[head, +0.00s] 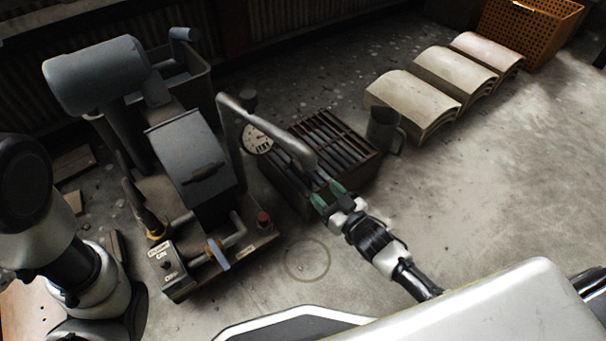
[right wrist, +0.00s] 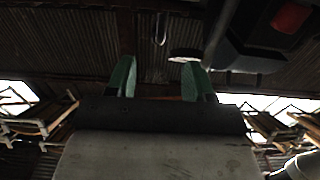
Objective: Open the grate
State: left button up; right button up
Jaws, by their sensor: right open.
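The grate (head: 330,135) is a set of dark rusty bars on top of a low brown box (head: 357,170) on the floor, near the middle of the head view. It looks flat and level on the box. My right gripper (head: 328,195) is open, with green fingers at the near edge of the box; I cannot tell whether they touch it. In the right wrist view its two fingers (right wrist: 158,80) stand apart with nothing clearly held between them. A curved grey pipe hides part of the grate's left side. My left arm is at the left edge, its gripper out of view.
Left of the grate stands a pump machine (head: 190,160) with a gauge (head: 257,139) and the grey pipe (head: 270,128). Curved tiles (head: 410,98) and an orange crate (head: 525,30) lie beyond. Floor at right is clear.

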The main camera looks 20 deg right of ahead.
aim_at(306, 174)
jog(key=b+x, duration=0.1)
jog(key=x, duration=0.1)
jog(key=b+x, duration=0.2)
jog(key=x, duration=0.1)
jog(key=b+x, duration=0.1)
jog(key=x, duration=0.1)
jog(key=shift+w+f, duration=0.15)
jog(key=shift+f, duration=0.15)
jog(key=shift+w+a+r+b, duration=0.2)
jog(key=shift+w+b, duration=0.2)
jog(key=shift+w, duration=0.1)
grip_shut()
